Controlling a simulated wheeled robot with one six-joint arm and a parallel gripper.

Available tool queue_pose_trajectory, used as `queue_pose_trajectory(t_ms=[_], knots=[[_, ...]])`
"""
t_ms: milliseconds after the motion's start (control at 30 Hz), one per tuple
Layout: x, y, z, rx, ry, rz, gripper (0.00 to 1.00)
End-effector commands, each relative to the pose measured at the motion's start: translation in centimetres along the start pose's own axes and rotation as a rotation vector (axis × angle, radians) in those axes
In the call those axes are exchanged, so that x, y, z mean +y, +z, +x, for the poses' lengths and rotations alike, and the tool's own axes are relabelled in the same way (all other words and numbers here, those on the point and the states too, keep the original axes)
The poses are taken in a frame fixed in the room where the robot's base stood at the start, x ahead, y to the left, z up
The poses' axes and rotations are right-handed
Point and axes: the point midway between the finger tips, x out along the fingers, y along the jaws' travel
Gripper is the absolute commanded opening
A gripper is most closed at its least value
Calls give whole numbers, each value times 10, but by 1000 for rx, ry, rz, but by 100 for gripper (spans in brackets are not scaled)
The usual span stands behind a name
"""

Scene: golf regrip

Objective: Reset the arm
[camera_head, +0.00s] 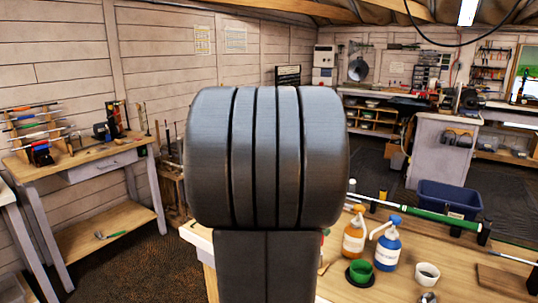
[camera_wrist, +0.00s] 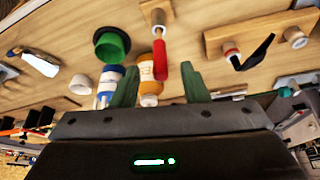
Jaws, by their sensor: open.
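My gripper (camera_wrist: 158,72) shows in the wrist view with its two green fingers spread apart. It is open, and nothing is clamped between the fingers. The workbench top (camera_wrist: 205,25) lies beyond it. An orange bottle (camera_wrist: 148,72) and a red-handled tool (camera_wrist: 160,62) show in the gap between the fingers, apparently beyond them on the bench. A blue bottle (camera_wrist: 105,85) and a green cup (camera_wrist: 112,45) are just left of the fingers. In the head view, my dark arm fills the middle and hides part of the bench; my gripper is not visible there.
In the head view, the bench (camera_head: 330,285) at right holds an orange bottle (camera_head: 354,235), a blue bottle (camera_head: 388,245), a green cup (camera_head: 360,270), a white cup (camera_head: 427,275) and a green-gripped club (camera_head: 435,216). A blue bin (camera_head: 450,198) is behind. A side table (camera_head: 85,165) stands left.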

Motion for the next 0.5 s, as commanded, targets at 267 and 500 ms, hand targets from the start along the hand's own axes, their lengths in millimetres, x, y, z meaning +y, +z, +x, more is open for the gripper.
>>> queue_pose_trajectory(t_ms=[267,500], knots=[[0,0,52,-2,2,1,41],[0,-3,52,0,-1,1,41]])
